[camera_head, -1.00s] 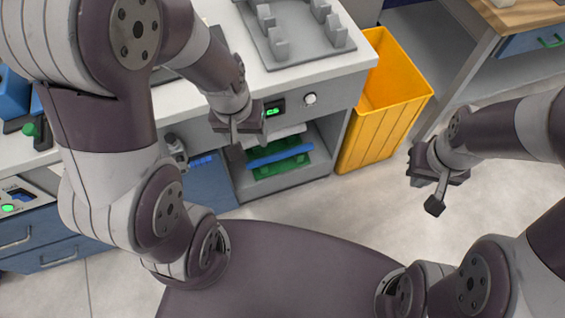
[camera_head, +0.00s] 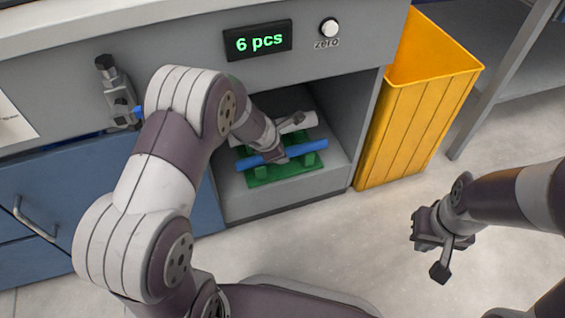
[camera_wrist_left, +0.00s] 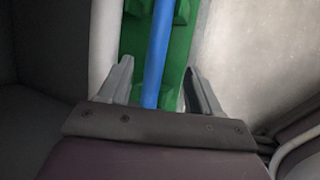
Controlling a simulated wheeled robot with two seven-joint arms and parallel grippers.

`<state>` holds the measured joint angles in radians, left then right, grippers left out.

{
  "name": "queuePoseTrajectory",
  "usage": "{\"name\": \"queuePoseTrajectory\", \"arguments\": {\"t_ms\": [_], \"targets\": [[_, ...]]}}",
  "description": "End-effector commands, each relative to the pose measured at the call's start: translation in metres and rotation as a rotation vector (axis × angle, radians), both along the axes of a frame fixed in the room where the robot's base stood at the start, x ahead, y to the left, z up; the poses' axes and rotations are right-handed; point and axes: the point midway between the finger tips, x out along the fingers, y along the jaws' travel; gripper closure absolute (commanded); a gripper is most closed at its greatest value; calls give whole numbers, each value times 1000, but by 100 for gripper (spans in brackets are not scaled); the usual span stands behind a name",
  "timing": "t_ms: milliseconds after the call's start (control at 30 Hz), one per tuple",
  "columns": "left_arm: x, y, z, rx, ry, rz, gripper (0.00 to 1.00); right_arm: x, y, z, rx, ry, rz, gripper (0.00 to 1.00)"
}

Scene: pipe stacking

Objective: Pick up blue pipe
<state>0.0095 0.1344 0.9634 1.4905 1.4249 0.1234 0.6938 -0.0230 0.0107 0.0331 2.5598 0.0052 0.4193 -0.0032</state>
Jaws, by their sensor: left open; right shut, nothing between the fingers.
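The blue pipe (camera_head: 308,147) lies across a green holder (camera_head: 262,178) inside the open compartment under the counter. My left gripper (camera_head: 283,150) reaches into the compartment over the pipe; its fingertips are hard to make out there. In the left wrist view the blue pipe (camera_wrist_left: 157,50) runs lengthwise over the green holder (camera_wrist_left: 178,48). The open fingers of my left gripper (camera_wrist_left: 158,85) stand on either side of the pipe, with gaps between. My right gripper (camera_head: 436,245) is shut and empty, out over the floor at the right.
A white pipe (camera_head: 304,120) lies behind the blue one. The compartment side wall (camera_head: 366,110) is close on the right. A yellow bin (camera_head: 425,110) stands beside it. The counter front carries a display (camera_head: 257,40) reading "6 pcs" and a knob (camera_head: 329,28).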

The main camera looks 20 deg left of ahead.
Motion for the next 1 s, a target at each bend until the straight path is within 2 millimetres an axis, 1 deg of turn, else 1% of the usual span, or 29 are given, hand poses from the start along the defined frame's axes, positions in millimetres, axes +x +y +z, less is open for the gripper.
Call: {"name": "queuePoseTrajectory", "arguments": {"t_ms": [33,200,400,500,733,767,800,867,900,933,1000], "targets": [[6,-1,-16,1,0,-1,36,0,0,-12,0,0,0,100],[17,-4,-31,1,0,-4,36,0,0,-21,0,0,0,100],[36,-5,-65,1,0,-6,36,0,0,-45,0,1,0,100],[43,-7,-71,1,-1,-6,36,0,0,-48,0,1,0,100],[44,-7,-70,2,-1,-7,36,0,0,-46,0,0,0,100],[44,-7,-70,2,-1,-7,43,0,0,-46,0,0,0,100],[44,-7,-70,2,-1,-7,56,0,0,-46,0,0,0,100],[44,-7,-70,2,-1,-7,75,0,0,-46,0,0,0,100],[44,-7,-70,2,-1,-7,88,0,0,-46,0,0,0,100],[44,-7,-70,2,-1,-7,98,0,0,-46,0,0,0,100],[44,-7,-70,2,-2,-7,99,0,0,-46,0,0,0,100]]}}
